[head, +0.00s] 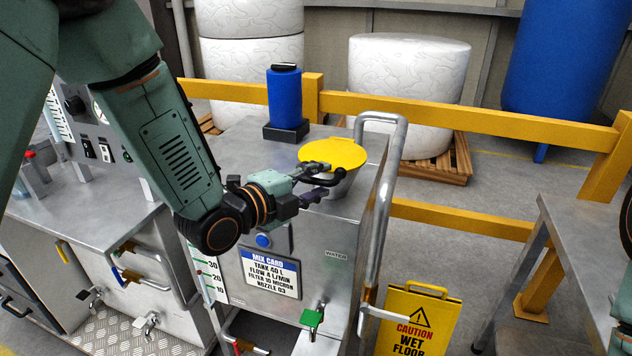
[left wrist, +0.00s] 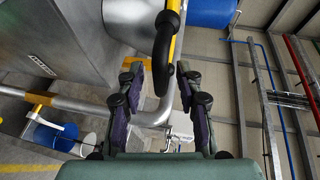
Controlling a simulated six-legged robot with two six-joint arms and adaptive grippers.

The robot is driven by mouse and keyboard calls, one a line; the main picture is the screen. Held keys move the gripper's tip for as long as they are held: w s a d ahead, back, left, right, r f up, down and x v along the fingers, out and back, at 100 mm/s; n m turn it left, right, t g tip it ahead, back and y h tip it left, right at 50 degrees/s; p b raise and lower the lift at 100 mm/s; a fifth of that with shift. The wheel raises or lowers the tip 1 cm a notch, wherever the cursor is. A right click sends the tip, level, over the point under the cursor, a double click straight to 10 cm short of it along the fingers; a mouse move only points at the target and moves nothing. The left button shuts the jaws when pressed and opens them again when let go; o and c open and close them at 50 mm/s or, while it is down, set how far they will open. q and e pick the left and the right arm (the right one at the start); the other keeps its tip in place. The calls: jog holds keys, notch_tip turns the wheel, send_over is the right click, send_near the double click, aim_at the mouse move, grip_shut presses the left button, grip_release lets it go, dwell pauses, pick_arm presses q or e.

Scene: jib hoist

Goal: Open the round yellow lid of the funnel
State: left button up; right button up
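The round yellow lid (head: 333,153) lies over the grey funnel (head: 346,187) on top of the steel tank; it looks shut. A black curved handle (head: 326,179) stands out from the lid's near side. My left gripper (head: 318,181) is at this handle, its fingers apart. In the left wrist view the handle (left wrist: 163,52) reaches down between the open fingers of the left gripper (left wrist: 159,84), with gaps on both sides. Contact cannot be told from the head view, where the fingers overlap the handle. My right gripper is out of view.
A bent steel rail (head: 382,200) rises just right of the funnel. A blue bottle (head: 284,98) stands in a black holder behind left. A yellow barrier (head: 470,116) runs behind the tank. A yellow caution sign (head: 418,318) stands on the floor at right.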

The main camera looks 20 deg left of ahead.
pick_arm(q)
jog(key=shift+w, duration=0.1)
grip_shut()
dwell(0.3)
dwell(0.4)
